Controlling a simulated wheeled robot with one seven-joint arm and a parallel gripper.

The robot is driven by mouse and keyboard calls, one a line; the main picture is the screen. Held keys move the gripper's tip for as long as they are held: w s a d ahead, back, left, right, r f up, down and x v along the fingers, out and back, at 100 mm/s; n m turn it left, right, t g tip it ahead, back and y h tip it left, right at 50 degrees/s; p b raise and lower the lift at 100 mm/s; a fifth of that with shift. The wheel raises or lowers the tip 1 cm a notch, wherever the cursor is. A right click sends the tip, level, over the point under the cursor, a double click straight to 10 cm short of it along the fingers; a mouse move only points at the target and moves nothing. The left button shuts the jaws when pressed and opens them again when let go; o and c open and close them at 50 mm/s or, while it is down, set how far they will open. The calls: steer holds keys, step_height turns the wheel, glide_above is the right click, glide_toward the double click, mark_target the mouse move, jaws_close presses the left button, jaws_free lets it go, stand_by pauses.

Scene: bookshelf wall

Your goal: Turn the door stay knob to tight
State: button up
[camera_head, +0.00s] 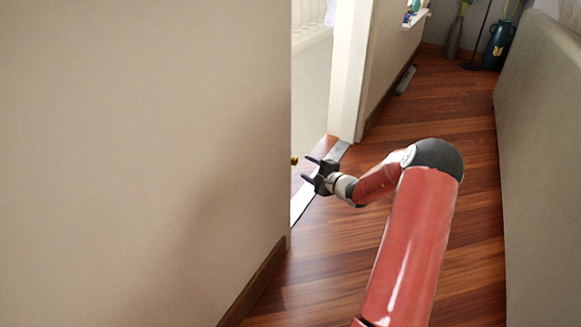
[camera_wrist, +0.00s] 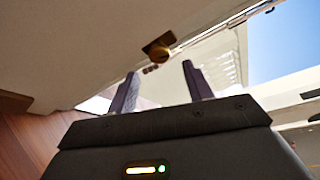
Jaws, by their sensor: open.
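A small round brass knob (camera_head: 294,160) shows at the edge of the wall by the doorway in the head view. In the wrist view a brass knob (camera_wrist: 158,53) on a dark square brass plate sits on the pale surface, beyond my fingertips and between their lines. I take it to be the door stay knob; its setting cannot be read. My gripper (camera_head: 306,169) is open and empty beside the doorway, just right of the knob in the head view. Its two dark fingers also show in the wrist view (camera_wrist: 159,70), apart from the knob.
A beige wall (camera_head: 140,150) fills the left, with a wooden baseboard. The doorway has a white frame (camera_head: 349,70). A grey sofa-like block (camera_head: 545,150) bounds the right side. The wooden floor (camera_head: 455,110) between them is clear; a dark vase (camera_head: 499,45) stands at the far end.

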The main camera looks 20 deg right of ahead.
steer(key=x, duration=0.6)
steer(key=shift+s, duration=0.1)
steer(key=c, duration=0.9)
steer(key=shift+m+p, duration=0.35)
steer(key=shift+m, duration=0.25)
steer(key=shift+c, duration=0.2)
steer(key=o, duration=0.9)
steer(key=shift+o, duration=0.2)
glide_toward(296, 162)
steer(key=shift+w, duration=0.7)
